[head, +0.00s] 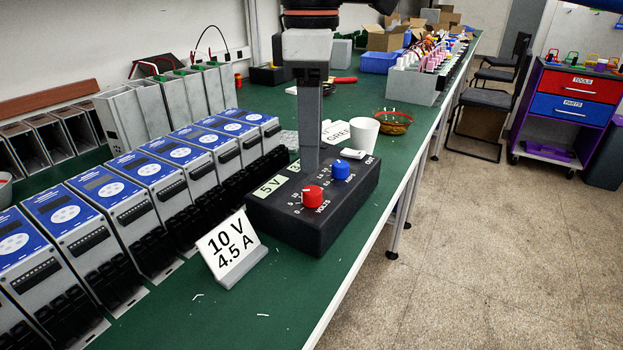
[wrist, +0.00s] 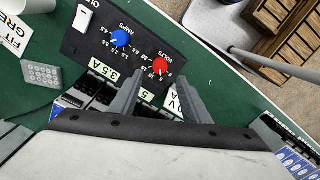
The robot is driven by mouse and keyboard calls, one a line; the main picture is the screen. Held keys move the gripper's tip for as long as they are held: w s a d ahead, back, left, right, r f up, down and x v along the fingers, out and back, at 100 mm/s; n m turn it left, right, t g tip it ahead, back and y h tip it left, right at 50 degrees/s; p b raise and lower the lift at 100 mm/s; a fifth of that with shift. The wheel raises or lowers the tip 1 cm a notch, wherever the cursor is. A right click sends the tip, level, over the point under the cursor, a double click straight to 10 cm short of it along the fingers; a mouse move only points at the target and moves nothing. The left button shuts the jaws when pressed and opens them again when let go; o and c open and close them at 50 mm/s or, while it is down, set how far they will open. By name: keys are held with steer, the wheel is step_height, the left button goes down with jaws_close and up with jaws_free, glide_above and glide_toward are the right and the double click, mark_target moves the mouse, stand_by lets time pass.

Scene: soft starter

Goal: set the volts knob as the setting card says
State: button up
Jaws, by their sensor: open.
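A black box (head: 285,225) stands on the green bench. It has a red knob (head: 313,196) marked VOLTS and a blue knob (head: 341,169) marked AMPS. A label beside the red knob reads 5 V (head: 271,186). The red knob's exact pointer direction is too small to read surely. The setting card (head: 229,245) reads 10 V, 4.5 A. My gripper (head: 309,168) hangs over the box, near the knobs. In the wrist view my gripper (wrist: 160,77) is open and empty, its fingers apart on either side of the line to the red knob (wrist: 160,66).
Several blue-topped grey units (head: 145,167) line the bench left of the box. A white cup (head: 364,133) and a bowl (head: 394,121) stand behind it. The bench's right edge is close to the box.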

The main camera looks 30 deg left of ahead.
mark_target(312, 190)
step_height(312, 190, down, 7)
stand_by(0.3)
steer(key=c, duration=1)
